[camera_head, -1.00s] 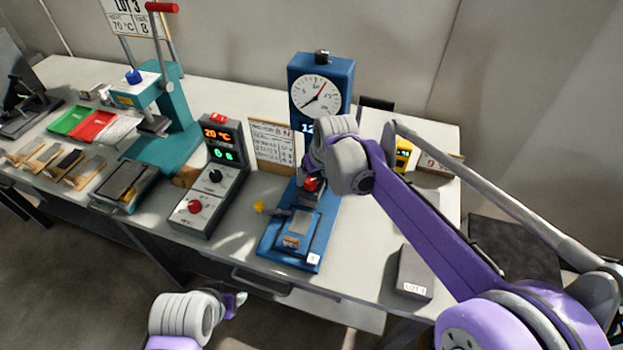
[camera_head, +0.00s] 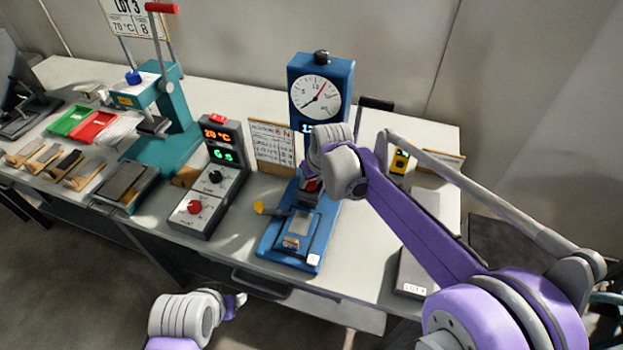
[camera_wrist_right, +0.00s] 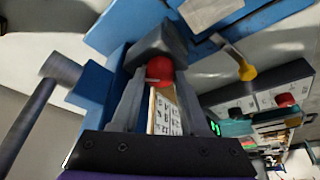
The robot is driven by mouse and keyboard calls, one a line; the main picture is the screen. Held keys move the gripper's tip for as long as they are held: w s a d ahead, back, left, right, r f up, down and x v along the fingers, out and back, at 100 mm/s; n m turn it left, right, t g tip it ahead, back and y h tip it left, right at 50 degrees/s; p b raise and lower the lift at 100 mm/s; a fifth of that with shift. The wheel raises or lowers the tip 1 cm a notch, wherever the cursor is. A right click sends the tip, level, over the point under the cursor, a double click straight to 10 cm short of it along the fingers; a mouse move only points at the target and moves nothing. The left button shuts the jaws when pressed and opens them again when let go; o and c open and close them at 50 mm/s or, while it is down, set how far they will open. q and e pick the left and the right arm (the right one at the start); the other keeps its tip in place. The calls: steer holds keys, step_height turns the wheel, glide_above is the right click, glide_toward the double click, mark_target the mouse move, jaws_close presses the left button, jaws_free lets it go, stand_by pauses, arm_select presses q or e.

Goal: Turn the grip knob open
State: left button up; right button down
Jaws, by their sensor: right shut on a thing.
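The blue tester (camera_head: 265,245) stands on the table with a round dial gauge (camera_head: 315,96) on its column. A red knob (camera_wrist_right: 159,69) sits at its dark grip block (camera_wrist_right: 158,45). My right gripper (camera_wrist_right: 158,82) is shut on the red knob, one finger on each side. In the head view my right wrist covers most of the knob and the gripper. A yellow knob (camera_head: 259,207) sticks out at the tester's left side; it also shows in the wrist view (camera_wrist_right: 247,72). My left gripper (camera_head: 238,301) hangs in front of the table, away from everything; its jaws are unclear.
A control box (camera_head: 212,190) with a red and a black dial stands left of the tester, a printed card (camera_head: 272,147) behind. A teal press (camera_head: 170,140) and red and green trays are farther left. A grey block (camera_head: 412,275) lies at the right front.

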steer(key=shift+n, duration=0.3)
steer(key=shift+w+d+n+g+y, duration=0.1)
steer(key=shift+n+g+y, duration=0.3)
steer(key=shift+n, duration=0.9)
steer(key=shift+d+n+g+y, duration=0.1)
steer(key=shift+n+g+y, duration=0.3)
steer(key=shift+n, duration=0.9)
steer(key=shift+c, duration=2)
jaws_free()
steer(key=shift+r, duration=0.1)
steer(key=v, duration=1)
steer(key=shift+d+r+p, duration=0.15)
steer(key=shift+r+p, duration=0.15)
steer(key=shift+p, duration=0.1)
